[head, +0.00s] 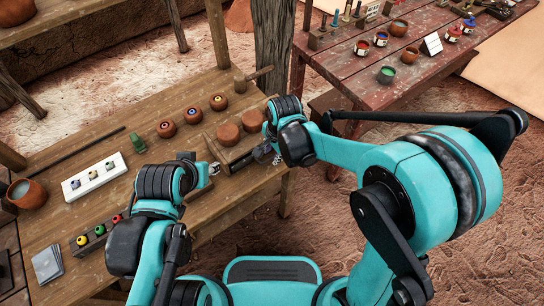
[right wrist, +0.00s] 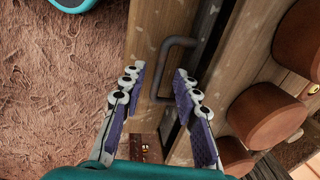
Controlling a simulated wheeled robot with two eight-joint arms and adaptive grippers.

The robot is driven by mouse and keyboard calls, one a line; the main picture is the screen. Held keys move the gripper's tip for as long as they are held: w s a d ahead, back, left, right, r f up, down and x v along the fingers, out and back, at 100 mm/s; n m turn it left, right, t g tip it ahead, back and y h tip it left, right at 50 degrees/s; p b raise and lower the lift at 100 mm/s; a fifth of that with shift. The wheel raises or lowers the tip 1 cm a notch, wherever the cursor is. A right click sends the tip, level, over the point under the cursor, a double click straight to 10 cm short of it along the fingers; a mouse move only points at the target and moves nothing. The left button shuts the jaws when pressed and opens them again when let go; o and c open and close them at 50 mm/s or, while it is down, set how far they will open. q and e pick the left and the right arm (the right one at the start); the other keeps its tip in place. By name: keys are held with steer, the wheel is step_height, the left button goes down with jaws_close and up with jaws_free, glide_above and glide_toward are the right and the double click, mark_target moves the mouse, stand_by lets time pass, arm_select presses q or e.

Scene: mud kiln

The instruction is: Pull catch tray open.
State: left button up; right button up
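The catch tray seems to be the wooden piece (right wrist: 150,25) with a dark U-shaped metal handle (right wrist: 160,70) in the right wrist view. A dark narrow gap runs beside it. My right gripper (right wrist: 160,69) is open, with one fingertip on each side of the handle's bar; I cannot tell whether they touch it. In the head view my right gripper (head: 268,153) is at the table's right edge, partly hidden by its own wrist. My left gripper (head: 212,169) is over the table's near edge, mostly hidden, its opening unclear.
Two brown clay pieces (head: 228,132) stand close to the right gripper on the wooden table (head: 160,100). A red table (head: 340,65) stands behind at right.

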steer(key=shift+f, duration=0.45)
jaws_close()
steer(key=s+d+p, duration=0.1)
steer(key=s+d, duration=0.6)
steer(key=s, duration=0.2)
steer(key=shift+s, duration=0.35)
jaws_free()
